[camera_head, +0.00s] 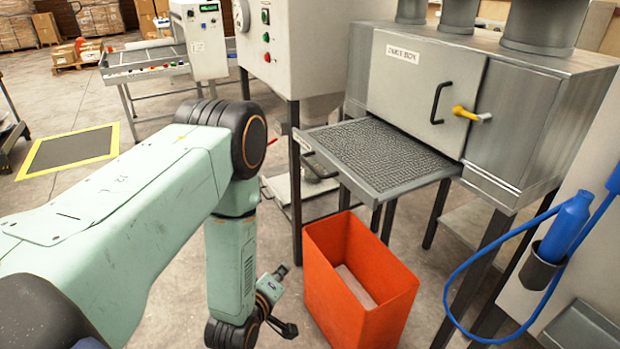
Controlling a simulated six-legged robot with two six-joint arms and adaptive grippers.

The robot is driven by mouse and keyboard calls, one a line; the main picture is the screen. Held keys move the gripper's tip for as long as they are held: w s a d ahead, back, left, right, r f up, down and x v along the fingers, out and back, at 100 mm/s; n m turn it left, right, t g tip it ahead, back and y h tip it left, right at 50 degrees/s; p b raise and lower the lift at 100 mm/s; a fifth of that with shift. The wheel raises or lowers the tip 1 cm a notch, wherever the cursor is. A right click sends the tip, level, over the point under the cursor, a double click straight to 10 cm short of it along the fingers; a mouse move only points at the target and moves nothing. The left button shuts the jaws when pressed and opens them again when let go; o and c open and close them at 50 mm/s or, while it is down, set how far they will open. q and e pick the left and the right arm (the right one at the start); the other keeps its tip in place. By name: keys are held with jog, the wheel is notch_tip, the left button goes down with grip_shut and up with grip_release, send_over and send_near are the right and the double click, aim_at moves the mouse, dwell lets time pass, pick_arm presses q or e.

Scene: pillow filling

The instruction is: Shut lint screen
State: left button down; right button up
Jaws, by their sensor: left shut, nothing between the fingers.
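The lint screen (378,152) is a flat grey mesh tray that sticks out from a slot low in the grey metal cabinet (535,95). Its front edge faces the lower left and bears a dark handle (318,168). My left gripper (288,329) hangs low, below and to the left of the screen, beside the orange bin. It is shut and empty, well apart from the screen and its handle. My left forearm crosses the left of the view. My right gripper is not in view.
An open orange bin (330,265) stands on the floor below the screen. The cabinet door (415,85) above it is closed, with a yellow latch (467,113). A blue bottle (566,228) with a blue hose hangs at right. A control cabinet (296,50) stands left of the screen.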

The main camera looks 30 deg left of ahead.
pick_arm(q)
jog(key=w+a+r+n+t+y, duration=0.1)
jog(key=w+r+n+t, duration=0.1)
jog(key=r+n+t, duration=0.3)
jog(key=w+a+r+n+t+y, duration=0.1)
jog(key=w+r+n, duration=0.1)
jog(key=r+n, duration=0.3)
jog(key=w+r+m, duration=0.1)
jog(key=w+r, duration=0.2)
jog(key=w, duration=1)
jog(key=shift+d+h, duration=0.3)
jog(key=shift+a, duration=0.1)
